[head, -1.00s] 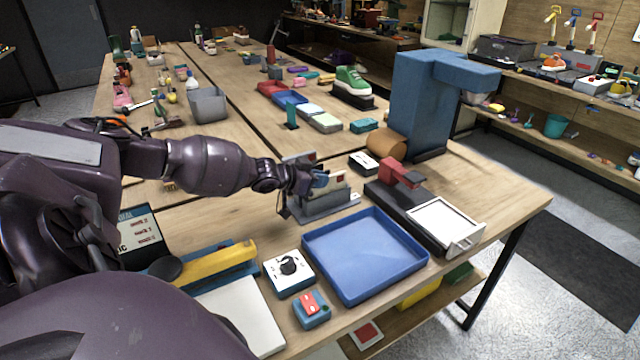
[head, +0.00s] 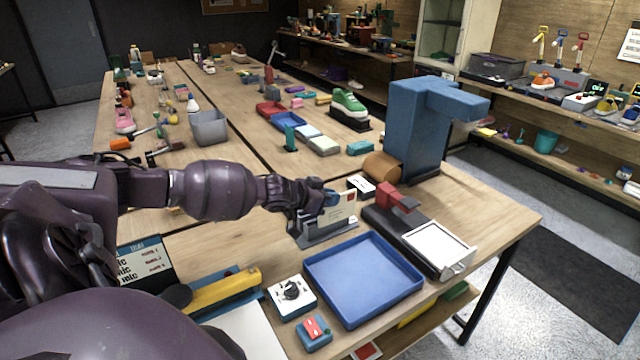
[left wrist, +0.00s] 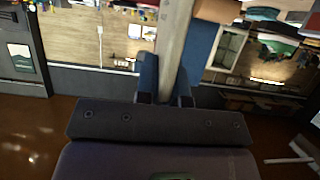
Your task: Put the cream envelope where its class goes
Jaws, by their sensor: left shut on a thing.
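The cream envelope (head: 343,211) stands nearly upright at the grey slotted rack (head: 327,234) and has a small red mark near its upper corner. My left gripper (head: 328,203) is shut on the envelope from its left side. In the left wrist view, the envelope (left wrist: 174,45) shows as a pale strip edge-on between the two blue finger pads (left wrist: 172,90). I cannot tell whether its lower edge still touches the rack. The rack's left part is hidden behind my gripper. My right gripper is not in view.
An empty blue tray (head: 362,280) lies in front of the rack. A black device with a white plate (head: 435,245) is right of it. A white dial box (head: 291,297) and a red-switch box (head: 314,332) stand at the front. A tall blue machine (head: 415,130) stands behind.

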